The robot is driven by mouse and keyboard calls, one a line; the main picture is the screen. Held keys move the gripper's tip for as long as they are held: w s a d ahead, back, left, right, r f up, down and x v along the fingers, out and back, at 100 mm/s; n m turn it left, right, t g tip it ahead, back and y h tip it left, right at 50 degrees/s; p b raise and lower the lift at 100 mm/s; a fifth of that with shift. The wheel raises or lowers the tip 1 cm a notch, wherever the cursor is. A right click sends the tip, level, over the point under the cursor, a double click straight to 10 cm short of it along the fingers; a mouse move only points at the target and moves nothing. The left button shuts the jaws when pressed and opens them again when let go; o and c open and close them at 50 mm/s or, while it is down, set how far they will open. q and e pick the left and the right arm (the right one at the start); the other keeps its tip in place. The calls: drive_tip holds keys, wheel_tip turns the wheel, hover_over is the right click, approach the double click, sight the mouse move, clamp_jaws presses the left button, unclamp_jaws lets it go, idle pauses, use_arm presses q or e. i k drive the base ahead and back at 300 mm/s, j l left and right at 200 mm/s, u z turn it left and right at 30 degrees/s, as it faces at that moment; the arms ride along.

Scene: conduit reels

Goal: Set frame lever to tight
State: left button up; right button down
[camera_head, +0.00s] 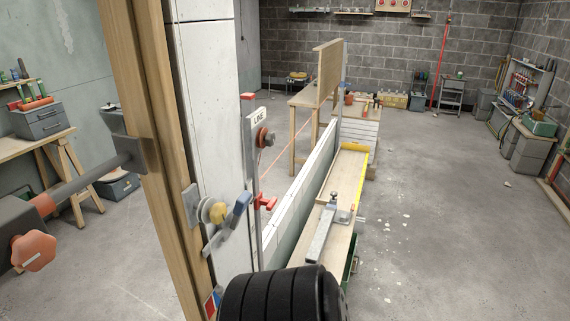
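A wooden post (163,130) stands upright close in front of me, left of centre. On its right side is a metal bracket with a yellow round hub (217,212) and a grey lever with a blue grip (237,211), which looks like the frame lever. The lever slants, its blue end up and to the right, its grey end down and to the left. I see no tight or loose marking I can read. A small red, white and blue label (211,303) is low on the post.
A black ribbed rounded thing (283,296) fills the bottom centre. A brace with an orange knob (33,251) meets the post from the left. A metal upright with a LINE sign (259,117) and red clamp (266,203) stands behind the lever. Open floor (440,220) lies right.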

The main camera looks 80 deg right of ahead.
sight(241, 202)
drive_tip(key=z, duration=2.3)
drive_tip(key=k+l+z, duration=0.2)
drive_tip(key=i, duration=0.1)
